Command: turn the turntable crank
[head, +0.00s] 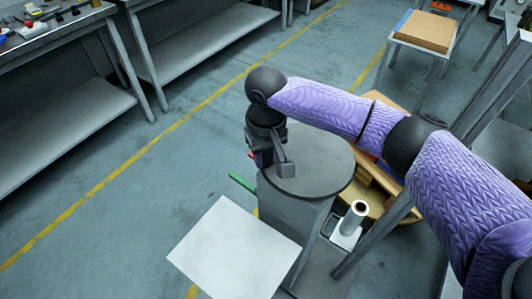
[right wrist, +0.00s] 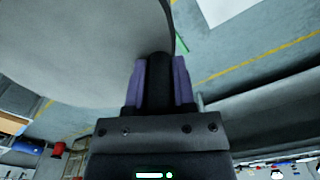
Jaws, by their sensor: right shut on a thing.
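The turntable (head: 318,158) is a round grey disc on a grey pedestal in the middle of the head view. It also fills the upper left of the right wrist view (right wrist: 75,55). My right gripper (head: 272,160) is at the disc's left edge. In the right wrist view its two purple fingers (right wrist: 159,85) are shut on a dark upright grip, which looks like the crank handle (right wrist: 159,72). The gripper hides most of the crank in the head view. My left gripper is not in view.
A white panel (head: 233,251) is in front of the pedestal. A green bar (head: 242,183) sticks out left of it. A white roll (head: 354,216) stands at the right, near wooden boards. Workbenches (head: 60,37) line the upper left; open floor lies between.

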